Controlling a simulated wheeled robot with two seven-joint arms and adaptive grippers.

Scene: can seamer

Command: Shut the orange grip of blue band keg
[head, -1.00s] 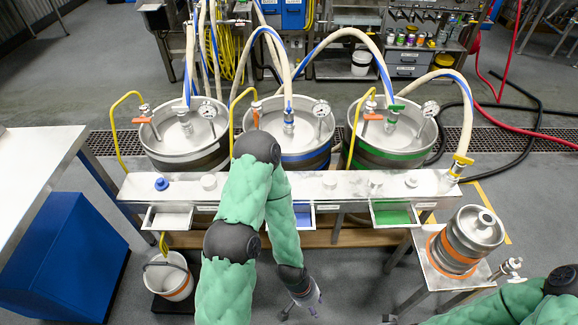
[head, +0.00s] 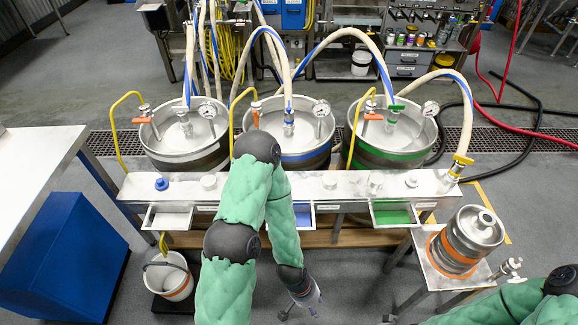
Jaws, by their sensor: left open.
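The blue band keg (head: 304,161) stands in the middle of three large steel kegs, behind the steel bench. Its orange grip (head: 256,117) sits on the valve at the keg's left side, at the end of a yellow pipe. The grip looks upright, while the orange grips on the left keg (head: 141,120) and the green band keg (head: 373,117) lie crosswise. My left arm covers part of the blue band keg's front. My left gripper (head: 301,309) is open and empty, low in front of the bench, far from the grip.
The steel bench (head: 334,184) with small knobs and open drawers lies between me and the kegs. A small orange-banded keg (head: 468,238) stands on a stand at right. A white bucket (head: 170,279) stands at lower left. Hoses arch over the kegs.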

